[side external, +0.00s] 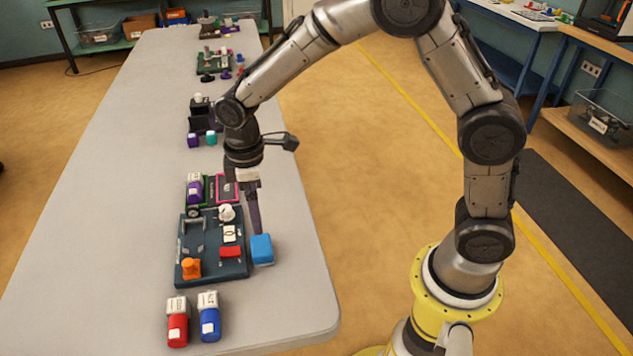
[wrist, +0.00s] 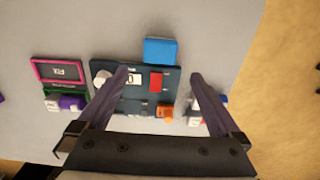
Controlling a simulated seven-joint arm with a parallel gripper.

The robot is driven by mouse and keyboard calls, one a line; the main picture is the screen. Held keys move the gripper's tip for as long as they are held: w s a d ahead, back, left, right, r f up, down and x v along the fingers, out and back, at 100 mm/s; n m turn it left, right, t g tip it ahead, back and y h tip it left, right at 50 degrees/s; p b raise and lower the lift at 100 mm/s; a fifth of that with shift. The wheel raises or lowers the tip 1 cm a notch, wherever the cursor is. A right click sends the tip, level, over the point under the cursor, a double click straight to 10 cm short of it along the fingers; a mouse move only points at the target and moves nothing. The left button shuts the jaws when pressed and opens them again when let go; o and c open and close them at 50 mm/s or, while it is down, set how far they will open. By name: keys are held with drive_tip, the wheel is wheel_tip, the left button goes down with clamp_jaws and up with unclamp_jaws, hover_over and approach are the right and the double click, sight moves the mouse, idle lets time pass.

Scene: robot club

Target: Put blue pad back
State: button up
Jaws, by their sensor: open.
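The blue pad (side external: 262,249) is a bright blue block against the right edge of the dark board (side external: 214,272) in the side view. I cannot tell whether it touches the board. In the wrist view the blue pad (wrist: 160,50) lies beyond the board's upper edge. The board carries a red pad (side external: 231,252), an orange piece (side external: 191,268), a white knob (side external: 227,212) and a white tile. My gripper (wrist: 158,74) is open and empty, pointing down above the board and pad. In the side view my gripper (side external: 257,228) hangs just behind the blue pad.
A pink-framed sign (side external: 228,188) and a purple bottle (side external: 195,190) sit behind the board. The table right of the blue pad is clear up to its edge.

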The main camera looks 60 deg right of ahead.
drive_tip(key=s+d+r+m+t, duration=0.2)
drive_tip(key=s+d+r, duration=0.25)
drive_tip(key=r, duration=0.35)
drive_tip(key=s+d+r+m+t, duration=0.1)
drive_tip(key=s+d+r+m, duration=0.1)
drive_tip(key=s, duration=0.7)
drive_tip(key=s+d+r+m+t, duration=0.2)
drive_tip(key=s+r+m, duration=0.3)
drive_tip(key=s, duration=0.4)
drive_tip(key=shift+s+d+t, duration=0.25)
drive_tip(key=shift+d+t, duration=0.05)
drive_tip(key=shift+d, duration=0.45)
